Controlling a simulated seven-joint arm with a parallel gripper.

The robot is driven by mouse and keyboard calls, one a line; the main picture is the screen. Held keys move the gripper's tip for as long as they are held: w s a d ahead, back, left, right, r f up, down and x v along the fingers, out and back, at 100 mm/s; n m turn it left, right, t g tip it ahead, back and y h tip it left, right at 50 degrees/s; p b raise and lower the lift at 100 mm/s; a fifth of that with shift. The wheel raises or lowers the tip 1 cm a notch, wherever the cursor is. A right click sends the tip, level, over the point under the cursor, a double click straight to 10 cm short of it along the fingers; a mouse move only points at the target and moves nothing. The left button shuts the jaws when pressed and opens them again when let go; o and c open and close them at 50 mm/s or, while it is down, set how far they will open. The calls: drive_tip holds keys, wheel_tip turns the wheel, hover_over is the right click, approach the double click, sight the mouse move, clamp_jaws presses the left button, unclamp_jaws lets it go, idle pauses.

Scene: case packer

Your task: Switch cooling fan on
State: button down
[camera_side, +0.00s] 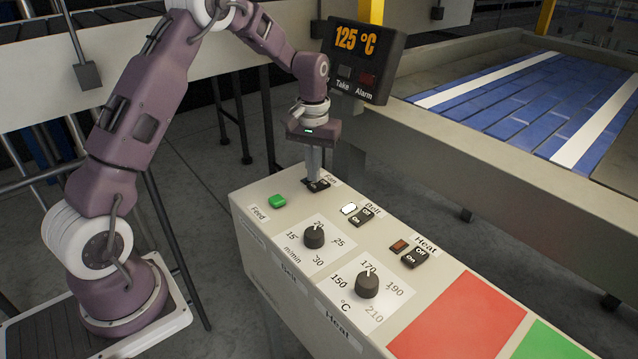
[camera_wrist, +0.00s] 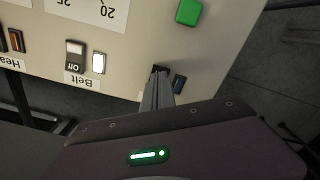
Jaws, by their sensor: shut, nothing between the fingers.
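The fan switch (camera_side: 322,184) is a small dark rocker near the far end of the beige control panel, beside the label "Fan" (camera_side: 331,180). My gripper (camera_side: 314,179) points straight down with its fingers shut and empty, its tips at the fan switch. No lit fan lamp is visible.
The panel holds a green Feed button (camera_side: 277,201), a Belt switch (camera_side: 362,217) with a white lamp (camera_side: 349,208), a Heat switch (camera_side: 414,257) with a red-orange lamp (camera_side: 399,246), and two knobs. A display (camera_side: 363,60) reading 125 °C stands behind my gripper.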

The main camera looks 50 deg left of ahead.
drive_tip(key=shift+f, duration=0.95)
idle(0.5)
drive_tip(key=shift+r, duration=3.5)
drive_tip(key=shift+r, duration=0.1)
wheel_tip(320, 180, up, 6)
drive_tip(key=t, duration=0.1)
hover_over(314, 186)
drive_tip(key=s+d, duration=0.3)
drive_tip(key=s+d+r+m+t, duration=0.2)
drive_tip(key=s+d+r+m, duration=0.1)
drive_tip(key=s+d+r, duration=0.5)
drive_tip(key=s+d+f+m+t, duration=0.1)
drive_tip(key=s+d+m+t, duration=0.1)
drive_tip(key=s, duration=1.6)
drive_tip(key=shift+s+d+f+m+t, duration=0.2)
drive_tip(key=shift+d+m+t, duration=0.1)
drive_tip(key=shift+d+m, duration=0.3)
